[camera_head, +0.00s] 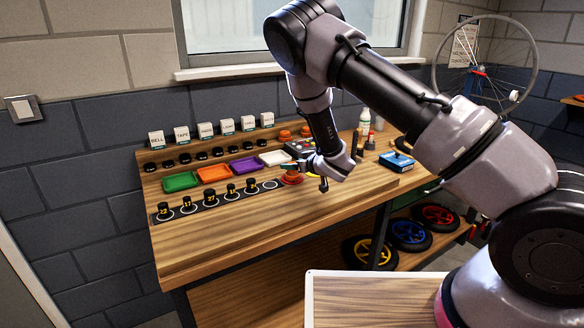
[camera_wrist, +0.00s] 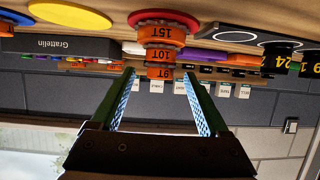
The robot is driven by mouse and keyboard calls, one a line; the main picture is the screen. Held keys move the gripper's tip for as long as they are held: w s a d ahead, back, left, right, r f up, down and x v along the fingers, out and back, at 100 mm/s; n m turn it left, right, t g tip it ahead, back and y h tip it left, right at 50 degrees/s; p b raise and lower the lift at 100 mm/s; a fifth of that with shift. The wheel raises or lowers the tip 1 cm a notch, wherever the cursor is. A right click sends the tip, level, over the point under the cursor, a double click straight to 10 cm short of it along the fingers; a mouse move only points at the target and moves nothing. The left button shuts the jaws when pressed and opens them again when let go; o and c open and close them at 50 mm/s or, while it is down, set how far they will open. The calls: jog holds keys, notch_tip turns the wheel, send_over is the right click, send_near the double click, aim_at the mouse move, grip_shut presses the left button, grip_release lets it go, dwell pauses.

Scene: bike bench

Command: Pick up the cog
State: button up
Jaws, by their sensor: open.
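A stepped stack of orange cogs (camera_wrist: 160,54), marked 15T, 10T and 9T, stands on a red disc (camera_wrist: 165,17) on the bench; the wrist view shows it upside down. In the head view the cog stack (camera_head: 291,178) is a small orange-red shape, partly hidden by my gripper. My gripper (camera_wrist: 159,74) is open and empty. Its two green fingers with pale blue pads point at the stack, one to each side in the wrist view. The smallest cog, 9T, shows at the gap between the tips; I cannot tell whether they touch. In the head view my gripper (camera_head: 291,167) is low over the bench.
Black numbered pieces (camera_head: 208,194) stand in a row left of the stack. Green (camera_head: 180,181), orange, purple and white trays lie behind them. More orange cogs (camera_head: 285,135) stand at the back. A dark box marked Grattelin (camera_wrist: 62,46) is near the stack. The bench front (camera_head: 250,235) is clear.

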jog(key=shift+w+a+f, duration=0.2)
jog(key=shift+w+a, duration=0.05)
jog(key=shift+w, duration=0.05)
jog(key=shift+c, duration=0.2)
grip_shut()
jog(key=shift+r, duration=0.15)
